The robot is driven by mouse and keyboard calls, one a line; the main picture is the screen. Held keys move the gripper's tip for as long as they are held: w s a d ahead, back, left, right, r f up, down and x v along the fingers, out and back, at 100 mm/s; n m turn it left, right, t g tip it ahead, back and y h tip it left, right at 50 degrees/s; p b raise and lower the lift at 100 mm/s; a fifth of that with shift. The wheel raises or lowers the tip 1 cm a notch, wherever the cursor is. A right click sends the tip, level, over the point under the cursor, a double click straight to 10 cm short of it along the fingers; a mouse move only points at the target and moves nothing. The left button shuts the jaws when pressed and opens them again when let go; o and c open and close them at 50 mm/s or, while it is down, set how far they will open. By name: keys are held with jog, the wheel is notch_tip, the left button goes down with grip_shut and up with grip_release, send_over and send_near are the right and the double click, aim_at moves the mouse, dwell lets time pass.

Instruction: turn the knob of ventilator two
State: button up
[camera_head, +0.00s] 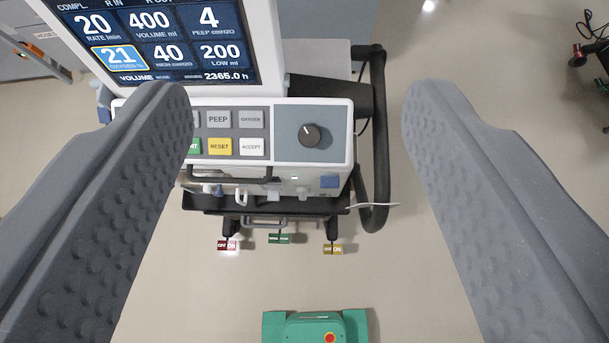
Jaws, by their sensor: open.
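A ventilator (230,170) stands ahead of me, seen from above. Its black round knob (310,135) sits on a grey-blue panel at the right of the control face, with a pale pointer mark near its top. My gripper (300,100) is open and empty, its two grey fingers reaching in from both sides. The knob lies between the fingers in the picture, and neither finger touches it. The left finger covers the left part of the button panel. No label shows which ventilator this is.
The screen (160,40) rises at the upper left. A black handle rail (378,140) runs down the right side. A green base with a red button (330,338) is at the bottom. Floor to the right is mostly clear.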

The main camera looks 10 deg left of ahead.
jog(key=w+f+g, duration=0.4)
jog(key=w+f, duration=0.3)
jog(key=f, duration=0.6)
jog(key=m+g, duration=0.1)
jog(key=g, duration=0.2)
send_near(308, 135)
jog(key=shift+h, duration=0.4)
jog(key=x, duration=0.4)
jog(key=p+x, duration=0.1)
jog(key=x, duration=0.4)
jog(key=shift+a+r, duration=0.1)
jog(key=shift+a, duration=0.1)
jog(key=c, duration=1)
jog(key=shift+o, duration=0.2)
jog(key=shift+a, duration=0.35)
jog(key=shift+d+m, duration=0.25)
jog(key=shift+m, duration=0.05)
jog(key=shift+c, duration=0.2)
